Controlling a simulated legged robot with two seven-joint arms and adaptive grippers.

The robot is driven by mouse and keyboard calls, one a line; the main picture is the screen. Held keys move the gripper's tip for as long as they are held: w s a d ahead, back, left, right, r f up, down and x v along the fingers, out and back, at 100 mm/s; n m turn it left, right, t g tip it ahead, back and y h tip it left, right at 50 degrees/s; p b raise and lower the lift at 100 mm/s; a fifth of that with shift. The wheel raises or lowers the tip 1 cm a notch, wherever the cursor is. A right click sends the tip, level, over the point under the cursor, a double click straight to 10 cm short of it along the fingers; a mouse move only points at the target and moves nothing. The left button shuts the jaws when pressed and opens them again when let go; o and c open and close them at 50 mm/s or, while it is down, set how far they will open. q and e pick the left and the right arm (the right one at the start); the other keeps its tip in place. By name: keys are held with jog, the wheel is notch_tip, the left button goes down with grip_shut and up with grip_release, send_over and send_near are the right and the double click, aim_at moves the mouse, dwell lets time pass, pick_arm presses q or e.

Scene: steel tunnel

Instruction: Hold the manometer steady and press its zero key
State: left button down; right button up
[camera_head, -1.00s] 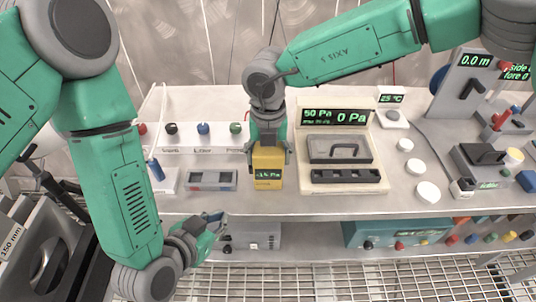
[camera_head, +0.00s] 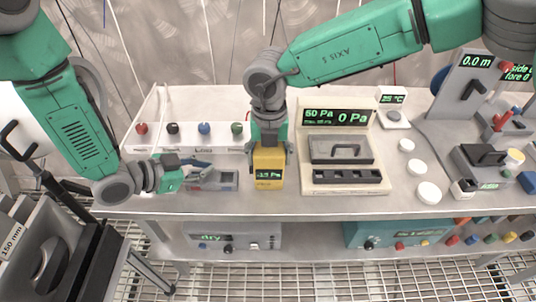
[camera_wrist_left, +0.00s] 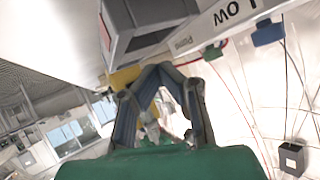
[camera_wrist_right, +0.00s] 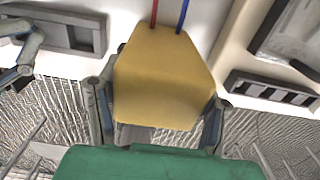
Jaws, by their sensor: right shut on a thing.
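The yellow manometer (camera_head: 268,166) stands upright at the front of the bench, its small green display facing me. My right gripper (camera_head: 269,150) is shut on it from above, one finger on each side. In the right wrist view the manometer (camera_wrist_right: 163,80) sits between both fingers, with a red and a blue tube at its far end. My left gripper (camera_head: 207,176) is left of the manometer, over the grey tray, apart from it. In the left wrist view its fingertips (camera_wrist_left: 160,68) meet, empty, with a yellow patch of the manometer (camera_wrist_left: 123,76) just behind. I cannot make out the zero key.
A grey tray (camera_head: 226,181) lies under my left gripper. A cream pressure unit (camera_head: 373,178) reading 0 Pa stands close right of the manometer. A white panel with coloured knobs (camera_head: 204,128) is behind. White discs (camera_head: 429,192) lie further right. The bench's front edge is close.

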aim_at(237, 175)
pick_arm(q)
jog(key=d, duration=0.7)
jog(key=shift+d, duration=0.2)
pick_arm(e)
jog(key=shift+d, duration=0.1)
pick_arm(q)
jog(key=shift+d, duration=0.3)
jog(key=shift+s, duration=0.1)
dwell(0.8)
jog(key=shift+d+r, duration=0.1)
jog(key=shift+d, duration=0.35)
jog(key=shift+a, duration=0.45)
dwell(0.3)
jog(key=shift+a, duration=3.05)
